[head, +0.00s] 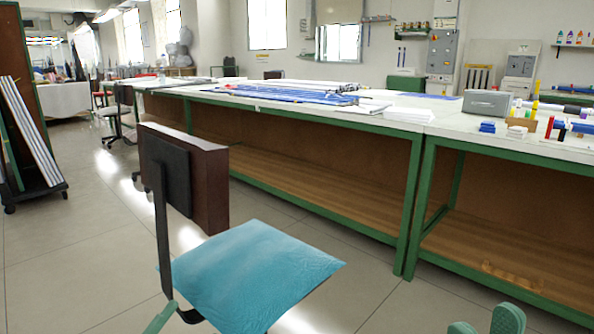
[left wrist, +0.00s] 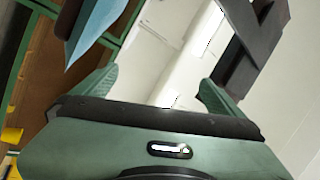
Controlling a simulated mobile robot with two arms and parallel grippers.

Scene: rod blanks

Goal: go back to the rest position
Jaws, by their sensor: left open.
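My right gripper (head: 485,323) shows at the bottom edge of the head view, right of centre. Its two green fingertips are apart with nothing seen between them; the rest is cut off. My left gripper (left wrist: 158,92) shows in the left wrist view with its green fingers spread wide and nothing between them. A green fingertip also shows at the bottom of the head view, left of the blue chair seat. No rod blank is in either gripper.
A chair with a blue seat (head: 250,270) and dark backrest stands close in front. Long green-framed workbenches (head: 418,190) run behind it, with blue rods (head: 290,95) and a grey case (head: 487,103) on top. A rack (head: 30,130) stands at left.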

